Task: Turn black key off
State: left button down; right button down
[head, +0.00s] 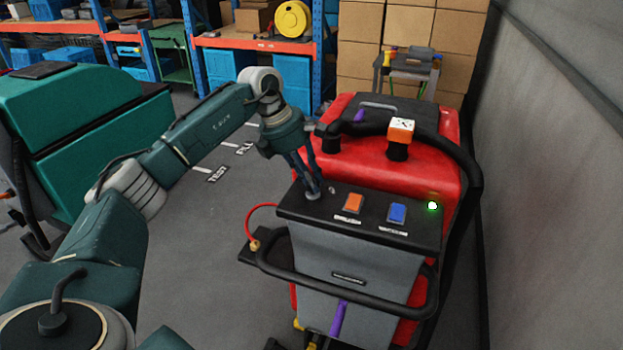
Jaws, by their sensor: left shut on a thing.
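The red and grey scrubber machine (345,265) stands right of centre, with a dark control panel (372,225) on top. My left gripper (312,192) reaches down to the left end of this panel. Its fingers are shut at the spot left of the orange switch. The black key is mostly hidden by the fingers, so its turn angle cannot be told. An orange switch (353,203) and a blue switch (397,213) sit to the right on the panel. A green light (432,205) glows at its right end. My right gripper is not in view.
A black handle bar (345,300) wraps the machine's front, and a black hose (470,180) runs along its right side near the grey wall (560,150). A teal machine (80,120) stands at left. Shelves and cardboard boxes (400,30) fill the back. Floor between the machines is clear.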

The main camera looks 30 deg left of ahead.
pick_arm(q)
jog(key=shift+n, duration=0.4)
jog(key=shift+n+t, duration=0.3)
jog(key=n+y+b, duration=0.1)
jog(key=n, duration=0.2)
jog(key=shift+t+b, duration=0.3)
jog(key=n+y+b, duration=0.1)
jog(key=n+y, duration=0.1)
jog(key=n, duration=0.2)
jog(key=shift+s+n, duration=0.15)
jog(key=shift+n, duration=0.15)
jog(key=shift+r+n+y+b, duration=0.1)
jog(key=shift+n+y+b, duration=0.5)
jog(key=shift+n, duration=0.9)
jog(key=c, duration=1.6)
grip_release()
jog(key=shift+s, duration=0.1)
jog(key=shift+c, duration=0.2)
